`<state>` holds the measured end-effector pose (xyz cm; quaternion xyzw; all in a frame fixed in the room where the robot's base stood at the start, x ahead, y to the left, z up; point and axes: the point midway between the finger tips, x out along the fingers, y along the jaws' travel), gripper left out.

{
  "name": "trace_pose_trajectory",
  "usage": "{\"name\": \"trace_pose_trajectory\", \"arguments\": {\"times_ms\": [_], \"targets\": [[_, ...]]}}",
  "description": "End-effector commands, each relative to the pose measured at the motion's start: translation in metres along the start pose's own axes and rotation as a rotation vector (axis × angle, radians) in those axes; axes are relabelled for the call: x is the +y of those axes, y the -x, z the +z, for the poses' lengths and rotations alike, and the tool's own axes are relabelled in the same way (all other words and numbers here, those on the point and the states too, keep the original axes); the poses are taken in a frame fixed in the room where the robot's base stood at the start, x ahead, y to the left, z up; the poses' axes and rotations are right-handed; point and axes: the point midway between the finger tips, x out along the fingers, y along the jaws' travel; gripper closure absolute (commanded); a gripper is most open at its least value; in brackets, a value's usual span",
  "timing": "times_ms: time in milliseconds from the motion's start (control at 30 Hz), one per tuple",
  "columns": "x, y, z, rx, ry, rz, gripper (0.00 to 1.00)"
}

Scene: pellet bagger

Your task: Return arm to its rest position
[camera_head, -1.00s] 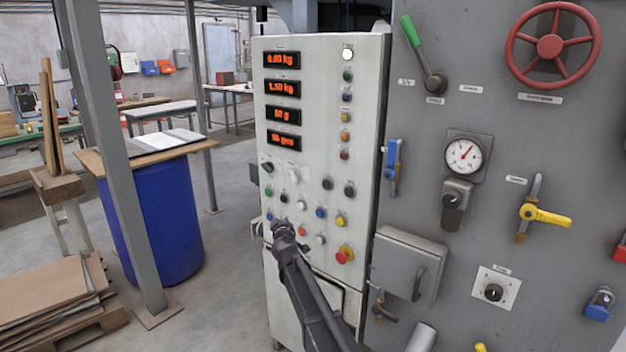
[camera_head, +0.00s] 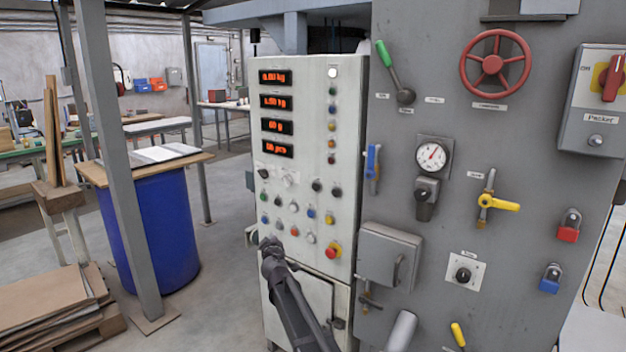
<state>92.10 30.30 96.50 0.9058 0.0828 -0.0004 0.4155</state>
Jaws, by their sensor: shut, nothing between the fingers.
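My arm rises from the bottom of the picture in front of the white control cabinet. My gripper (camera_head: 268,245) is at its upper end, small and dark, just below the lower left buttons of the control panel (camera_head: 345,110). It looks closed and holds nothing that I can see. I cannot tell whether it touches the panel face.
Right of the panel, a grey machine wall carries a red handwheel (camera_head: 495,63), a green-handled lever (camera_head: 396,72), a yellow valve handle (camera_head: 498,204) and a grey box (camera_head: 388,256). A blue drum (camera_head: 170,225) stands left beside a post (camera_head: 122,170). Open floor lies between drum and cabinet.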

Motion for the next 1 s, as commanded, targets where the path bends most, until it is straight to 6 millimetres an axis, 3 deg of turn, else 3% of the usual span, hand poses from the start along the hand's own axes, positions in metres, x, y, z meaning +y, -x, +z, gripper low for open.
{"name": "trace_pose_trajectory", "arguments": {"times_ms": [200,567,867,1000], "targets": [[0.002,0.0,0.002,-0.003,-0.001,0.002,1.0],[0.029,0.018,0.052,-0.137,-0.067,0.041,1.0],[0.052,0.054,0.119,-0.34,-0.167,0.071,1.0],[0.064,0.091,0.17,-0.507,-0.249,0.074,1.0]]}}
